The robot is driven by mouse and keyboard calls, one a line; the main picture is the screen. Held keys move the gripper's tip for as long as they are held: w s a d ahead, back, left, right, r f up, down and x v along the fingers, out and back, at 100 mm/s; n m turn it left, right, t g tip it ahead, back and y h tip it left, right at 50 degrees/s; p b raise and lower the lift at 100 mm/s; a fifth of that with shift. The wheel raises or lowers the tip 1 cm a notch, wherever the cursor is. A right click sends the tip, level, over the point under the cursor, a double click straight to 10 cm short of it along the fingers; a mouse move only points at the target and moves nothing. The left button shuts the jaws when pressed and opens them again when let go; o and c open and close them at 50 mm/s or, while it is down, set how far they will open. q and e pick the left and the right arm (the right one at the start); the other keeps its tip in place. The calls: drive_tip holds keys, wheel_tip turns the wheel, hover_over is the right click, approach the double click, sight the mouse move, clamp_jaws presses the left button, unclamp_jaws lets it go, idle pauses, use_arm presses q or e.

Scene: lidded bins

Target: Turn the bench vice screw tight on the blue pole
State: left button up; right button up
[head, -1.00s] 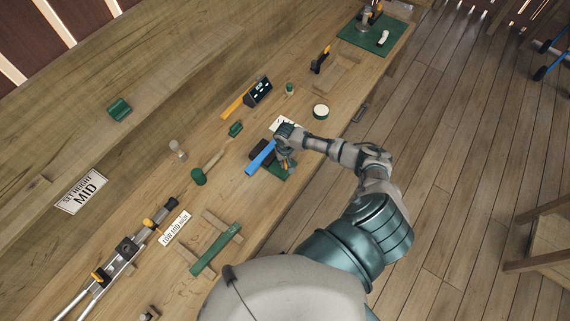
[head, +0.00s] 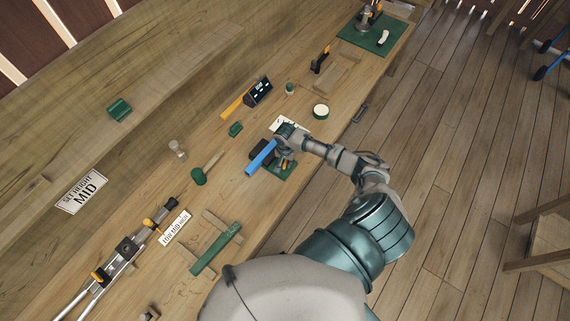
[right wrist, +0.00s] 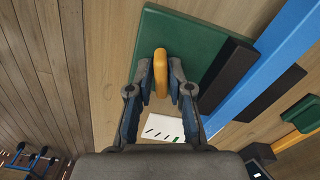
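The blue pole (head: 261,157) lies between dark jaws of the bench vice (head: 257,154) on a green base plate (head: 286,174). In the right wrist view the blue pole (right wrist: 262,68) runs diagonally at the right, against a black jaw (right wrist: 225,72). The orange screw handle (right wrist: 161,72) stands between the fingertips of my right gripper (right wrist: 161,82), with a finger close on each side; the fingers look closed on it. In the head view my right gripper (head: 286,160) is at the vice's near side, and its wrist partly hides the vice. My left gripper is out of view.
A white card (head: 298,127) lies beside the vice. On the bench are a green mallet (head: 199,176), a green block (head: 235,129), a dark box (head: 258,92), a round tin (head: 321,111) and a green bar on wooden supports (head: 216,248). The bench's front edge is close by.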

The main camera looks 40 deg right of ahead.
sight(286, 162)
drive_tip(key=shift+f, duration=0.1)
drive_tip(key=shift+r, duration=2.55)
drive_tip(key=shift+c, duration=0.4)
